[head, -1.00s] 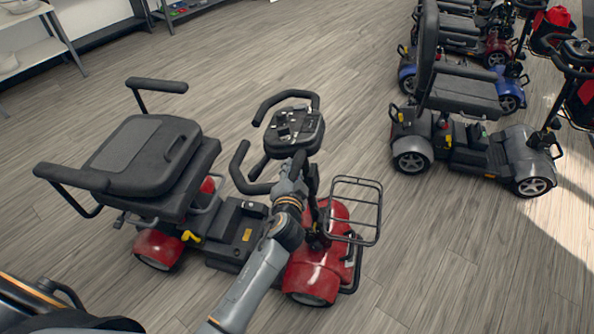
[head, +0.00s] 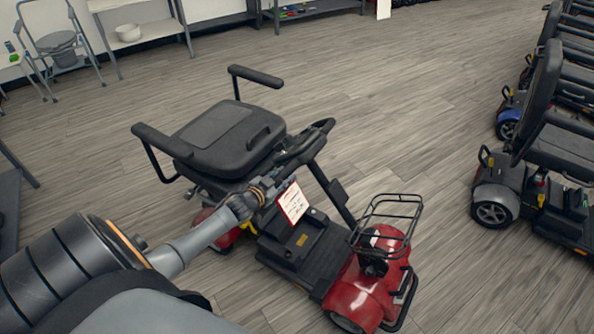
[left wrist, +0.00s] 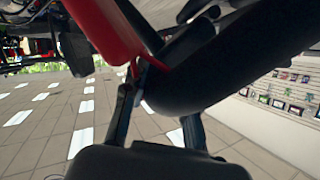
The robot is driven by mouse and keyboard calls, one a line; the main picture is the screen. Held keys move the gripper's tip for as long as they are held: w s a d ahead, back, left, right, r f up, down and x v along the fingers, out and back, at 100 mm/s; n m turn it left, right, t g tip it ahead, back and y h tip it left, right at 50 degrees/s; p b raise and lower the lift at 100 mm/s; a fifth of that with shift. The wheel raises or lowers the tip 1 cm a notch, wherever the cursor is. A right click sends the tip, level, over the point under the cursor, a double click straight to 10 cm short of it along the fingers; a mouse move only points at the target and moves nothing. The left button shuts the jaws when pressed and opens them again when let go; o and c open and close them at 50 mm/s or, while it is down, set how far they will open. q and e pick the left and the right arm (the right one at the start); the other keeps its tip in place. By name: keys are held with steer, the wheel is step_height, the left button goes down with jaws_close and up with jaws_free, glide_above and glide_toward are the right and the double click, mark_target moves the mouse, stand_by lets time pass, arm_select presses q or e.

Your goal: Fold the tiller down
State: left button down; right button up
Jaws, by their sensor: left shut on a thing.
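The red scooter (head: 372,285) stands in the middle of the head view. Its tiller (head: 334,190) leans back from the red front, with the handlebar end low over the front of the folded-down seat (head: 225,140). My left gripper (head: 276,186) is at the near side of the tiller's handlebar and shut on it. In the left wrist view, a thick black bar (left wrist: 190,80) lies at the fingers. The exact contact is partly hidden. A white card with a red border (head: 293,203) hangs below the handlebar. My right gripper is out of view.
A wire basket (head: 388,220) is on the scooter's front. Another scooter (head: 495,195) stands at the right, with more behind it. Shelves (head: 140,30) and a commode chair (head: 58,45) line the back. The wooden floor (head: 400,110) between is clear.

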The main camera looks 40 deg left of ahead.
arm_select(q)
steer(key=shift+a+f, duration=0.3)
steer(key=shift+a, duration=0.15)
steer(key=c, duration=1)
jaws_free()
steer(key=shift+d, duration=0.1)
steer(key=shift+c, duration=0.2)
steer(key=a+v, duration=0.1)
steer(key=v, duration=1.1)
steer(key=shift+d, duration=0.25)
